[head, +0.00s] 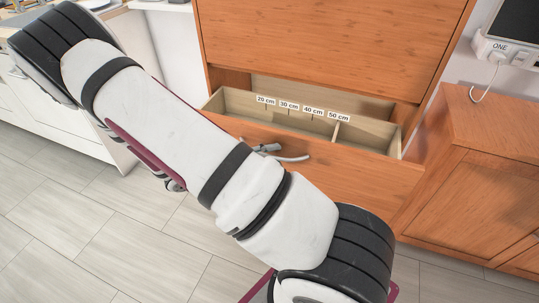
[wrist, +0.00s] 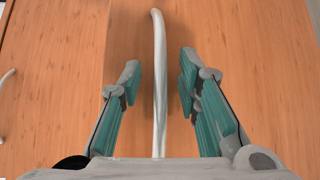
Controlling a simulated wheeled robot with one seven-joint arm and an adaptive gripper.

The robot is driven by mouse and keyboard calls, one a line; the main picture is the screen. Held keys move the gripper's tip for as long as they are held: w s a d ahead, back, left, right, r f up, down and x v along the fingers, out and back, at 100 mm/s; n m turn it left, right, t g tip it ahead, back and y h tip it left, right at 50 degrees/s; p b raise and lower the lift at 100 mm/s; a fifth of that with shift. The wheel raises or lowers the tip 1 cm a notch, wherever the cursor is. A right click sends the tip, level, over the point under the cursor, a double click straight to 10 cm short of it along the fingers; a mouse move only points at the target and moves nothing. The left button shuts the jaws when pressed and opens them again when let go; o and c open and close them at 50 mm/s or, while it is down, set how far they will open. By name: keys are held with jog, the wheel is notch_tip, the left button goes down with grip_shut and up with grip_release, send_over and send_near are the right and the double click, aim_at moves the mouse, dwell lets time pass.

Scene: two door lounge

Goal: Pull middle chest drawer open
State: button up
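A wooden chest drawer (head: 350,165) stands pulled out, its pale interior showing from above. I cannot tell from these views whether it is the middle one. Its curved grey handle (head: 292,158) shows partly past my arm in the head view. In the wrist view a pale handle (wrist: 159,60) runs lengthwise between the two fingers of my gripper (wrist: 158,85). The fingers are open, with a gap on each side of the handle. In the head view my arm hides most of the gripper and part of the drawer front.
The drawer holds a divider and labels (head: 289,105) from 20 to 50 cm. Another handle (wrist: 6,76) shows at the wrist view's left edge. A wooden cabinet (head: 490,190) stands at right, a white counter (head: 60,125) at left. Tiled floor (head: 90,225) is clear in front.

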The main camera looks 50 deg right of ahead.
jog(key=v, duration=1.2)
dwell(0.3)
jog(key=s+a+r+n+t+y, duration=0.1)
jog(key=s+a+r+t+y, duration=0.3)
jog(key=s+r+y, duration=0.5)
jog(key=s+a+r+n+t+y, duration=0.2)
jog(key=s+a+r+t+y, duration=0.3)
jog(key=s+r, duration=0.8)
notch_tip(320, 180, up, 17)
jog(key=t+y+p, duration=0.1)
jog(key=p, duration=1.5)
jog(key=shift+s+d+f+t, duration=0.15)
jog(key=shift+s+f+t, duration=0.05)
jog(key=shift+s+t, duration=0.15)
